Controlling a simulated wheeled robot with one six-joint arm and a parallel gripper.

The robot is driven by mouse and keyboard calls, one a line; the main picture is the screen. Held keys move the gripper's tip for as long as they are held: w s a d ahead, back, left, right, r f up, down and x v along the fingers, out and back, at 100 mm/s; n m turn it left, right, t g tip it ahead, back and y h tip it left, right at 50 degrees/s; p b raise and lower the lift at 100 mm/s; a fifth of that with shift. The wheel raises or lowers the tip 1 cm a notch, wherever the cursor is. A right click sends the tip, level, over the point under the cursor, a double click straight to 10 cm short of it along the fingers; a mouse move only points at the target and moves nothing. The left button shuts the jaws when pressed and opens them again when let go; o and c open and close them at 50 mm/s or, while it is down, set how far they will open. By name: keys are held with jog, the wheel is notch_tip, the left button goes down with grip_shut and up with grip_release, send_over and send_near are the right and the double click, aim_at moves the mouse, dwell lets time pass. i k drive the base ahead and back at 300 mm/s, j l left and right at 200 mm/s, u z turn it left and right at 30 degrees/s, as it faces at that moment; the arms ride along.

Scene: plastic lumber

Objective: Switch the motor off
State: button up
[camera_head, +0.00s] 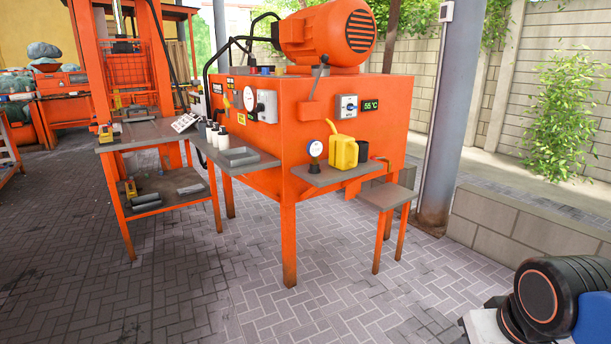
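The orange motor (328,34) sits on top of a large orange machine cabinet (300,92), with black vents on its right end. A small grey-white panel with a round knob, a rotary switch (346,106), is on the cabinet's right face. Another white panel with a dark knob (267,106) is on the left face, beside a round gauge (249,98). The knob positions are too small to read. A black and white part of my arm is at the bottom right, well apart from the cabinet. My gripper is not in view.
A green display (371,104) reads 55 °C. A shelf (336,174) holds a yellow can (343,151), a black cup and a gauge. A small stand (387,196) is at right, before a grey column (452,110). An orange-framed bench (150,134) stands left. Paved floor in front is clear.

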aim_at(260, 106)
jog(key=i+j, duration=0.1)
jog(key=j, duration=0.3)
jog(key=i+j+u, duration=0.1)
jog(key=j, duration=0.3)
jog(key=i+j, duration=0.15)
jog(key=j, duration=0.25)
jog(key=i+j+u, duration=0.1)
jog(key=j, duration=0.3)
